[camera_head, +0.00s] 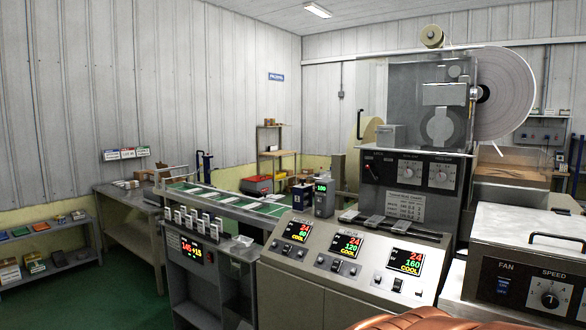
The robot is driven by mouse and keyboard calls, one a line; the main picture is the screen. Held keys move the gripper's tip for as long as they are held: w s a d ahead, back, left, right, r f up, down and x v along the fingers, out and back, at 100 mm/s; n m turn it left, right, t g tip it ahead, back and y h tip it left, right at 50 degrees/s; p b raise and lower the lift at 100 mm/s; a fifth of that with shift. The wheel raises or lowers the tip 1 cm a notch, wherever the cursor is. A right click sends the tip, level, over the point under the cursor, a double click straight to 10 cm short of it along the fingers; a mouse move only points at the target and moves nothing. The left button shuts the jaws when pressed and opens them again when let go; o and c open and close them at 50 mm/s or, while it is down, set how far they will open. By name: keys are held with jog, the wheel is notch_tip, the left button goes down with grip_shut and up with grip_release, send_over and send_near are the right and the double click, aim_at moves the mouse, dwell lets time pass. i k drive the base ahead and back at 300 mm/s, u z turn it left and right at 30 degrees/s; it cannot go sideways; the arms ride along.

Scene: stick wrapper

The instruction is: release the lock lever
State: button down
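No part is clearly readable as the lock lever. On the upper dark panel of the wrapping machine (412,180), a small lever switch (371,169) with some red on it sits left of two round dials. A thin dark upright handle (359,124) stands at the left edge of the clear cover (402,85). Several levers with pale tops (193,222) stand in a row above the display at the front left. Labels near these parts are too small to read. My gripper is not in view.
A sloped console (340,258) with three lit displays stands in front of the machine. A box with a fan switch and speed knob (549,299) is at the right. A conveyor (222,198) runs back left. Shelves (45,255) line the left wall, with open green floor before them.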

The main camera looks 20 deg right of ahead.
aim_at(376, 178)
jog(key=u, duration=0.6)
jog(key=i, duration=1.4)
jog(key=z, duration=0.4)
jog(key=i, duration=1.05)
jog(key=z, duration=0.9)
